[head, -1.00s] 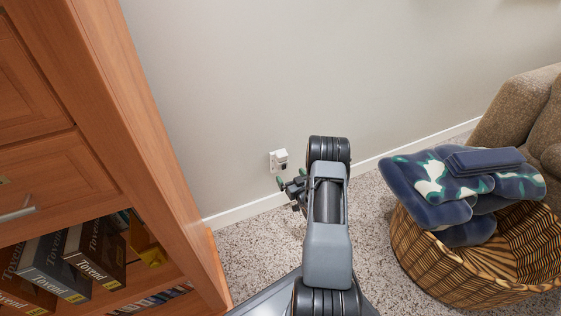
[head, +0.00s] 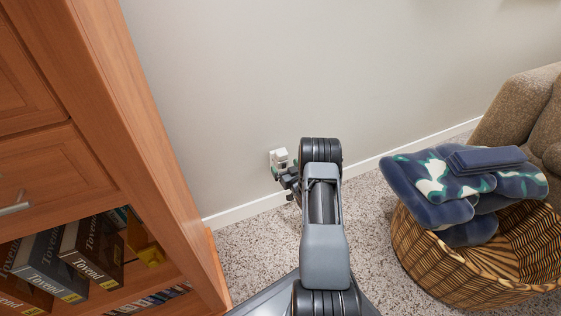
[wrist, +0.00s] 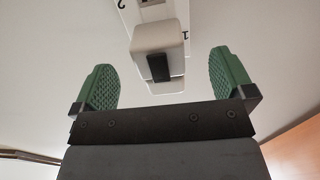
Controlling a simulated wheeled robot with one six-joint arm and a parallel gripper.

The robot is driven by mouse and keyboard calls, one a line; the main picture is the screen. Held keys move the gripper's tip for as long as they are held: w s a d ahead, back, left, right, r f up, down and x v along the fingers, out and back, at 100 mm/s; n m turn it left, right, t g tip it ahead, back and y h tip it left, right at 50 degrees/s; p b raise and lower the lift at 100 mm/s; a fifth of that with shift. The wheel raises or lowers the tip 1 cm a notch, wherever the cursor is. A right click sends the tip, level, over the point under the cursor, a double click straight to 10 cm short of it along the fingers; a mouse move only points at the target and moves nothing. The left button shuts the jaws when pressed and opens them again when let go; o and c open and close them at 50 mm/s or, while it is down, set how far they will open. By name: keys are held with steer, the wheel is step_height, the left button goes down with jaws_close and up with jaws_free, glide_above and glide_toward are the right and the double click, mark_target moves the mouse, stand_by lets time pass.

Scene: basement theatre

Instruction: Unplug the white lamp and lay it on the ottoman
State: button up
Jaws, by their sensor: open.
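The white lamp (head: 281,155) is a small boxy plug-in unit on the wall outlet, low on the wall between the bookcase and the basket. In the wrist view the lamp (wrist: 157,36) is a white block with a dark patch on its near face, in front of the outlet plate (wrist: 130,10). My gripper (head: 283,170) is right at the lamp in the head view. In the wrist view its green fingertips (wrist: 164,75) are spread apart, one to each side of the lamp, with visible gaps. Whether they reach level with it is unclear. No ottoman is in view.
A wooden bookcase (head: 150,140) with boxes stands close on the left. A wicker basket (head: 440,265) with folded blue blankets (head: 440,190) stands on the right, beside a brown sofa (head: 520,110). Some speckled carpet (head: 250,245) is clear between them.

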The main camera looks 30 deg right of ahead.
steer(key=shift+w+d, duration=0.15)
steer(key=shift+w, duration=0.85)
steer(key=shift+w+d, duration=0.1)
steer(key=shift+w, duration=0.85)
steer(key=shift+c, duration=0.3)
steer(key=c, duration=1.5)
steer(key=shift+s+a+p, duration=0.2)
steer(key=shift+s+p, duration=0.4)
steer(key=shift+s, duration=0.9)
steer(key=shift+s+a+p, duration=0.2)
steer(key=shift+s+p, duration=0.35)
steer(key=shift+s, duration=0.9)
steer(key=shift+c, duration=0.2)
